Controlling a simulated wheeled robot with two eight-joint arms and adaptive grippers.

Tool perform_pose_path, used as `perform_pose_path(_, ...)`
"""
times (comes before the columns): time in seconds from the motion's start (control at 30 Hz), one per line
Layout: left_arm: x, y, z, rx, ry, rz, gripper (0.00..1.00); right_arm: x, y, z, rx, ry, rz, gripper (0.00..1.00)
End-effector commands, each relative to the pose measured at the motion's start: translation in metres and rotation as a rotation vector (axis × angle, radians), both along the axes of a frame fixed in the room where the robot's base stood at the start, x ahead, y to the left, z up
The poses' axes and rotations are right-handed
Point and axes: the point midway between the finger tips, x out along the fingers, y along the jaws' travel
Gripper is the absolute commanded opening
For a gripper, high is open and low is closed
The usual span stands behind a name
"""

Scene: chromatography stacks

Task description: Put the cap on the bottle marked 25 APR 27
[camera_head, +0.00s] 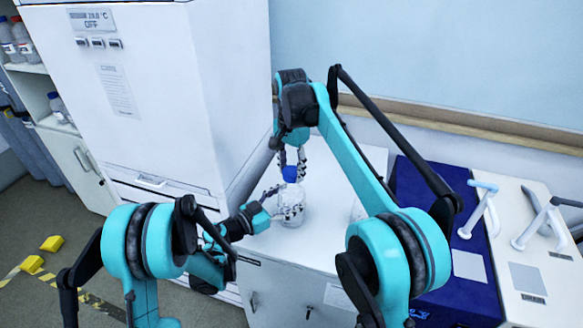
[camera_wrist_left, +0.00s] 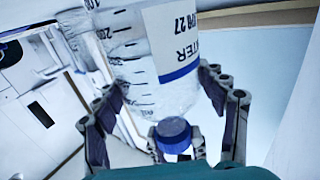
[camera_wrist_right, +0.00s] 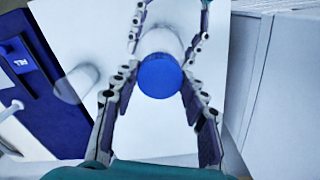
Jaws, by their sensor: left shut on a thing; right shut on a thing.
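The bottle (camera_head: 292,208) is clear and stands upright on the white worktop. In the left wrist view it appears upside down, with a printed label (camera_wrist_left: 185,40) reading partly "TER" and "APR 27"; the day is cut off. My left gripper (camera_head: 284,207) is shut around the bottle's body from the left. The blue cap (camera_head: 290,174) is at the bottle's top, and it also shows in the left wrist view (camera_wrist_left: 172,134) and the right wrist view (camera_wrist_right: 160,75). My right gripper (camera_head: 291,168) is shut on the cap from above. Whether the cap is seated on the neck is hidden.
A tall white cabinet (camera_head: 150,90) stands left of the worktop (camera_head: 325,240). A blue device (camera_head: 415,190) and a white unit with pale handles (camera_head: 525,270) are at the right. Shelves with bottles (camera_head: 18,40) are far left. The wall is close behind.

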Motion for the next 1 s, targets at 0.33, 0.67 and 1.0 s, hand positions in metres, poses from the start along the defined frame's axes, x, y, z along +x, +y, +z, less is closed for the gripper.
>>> perform_pose_path(0.33,0.0,0.0,0.0,0.0,0.0,0.0,0.2,0.0,0.0,-0.015,0.0,0.0,-0.001,0.22)
perform_pose_path(0.67,0.0,0.0,0.0,0.0,0.0,0.0,0.2,0.0,0.0,-0.015,0.0,0.0,-0.001,0.22)
perform_pose_path(1.0,0.0,0.0,0.0,0.0,0.0,0.0,0.2,0.0,0.0,-0.019,0.0,0.0,-0.002,0.22)
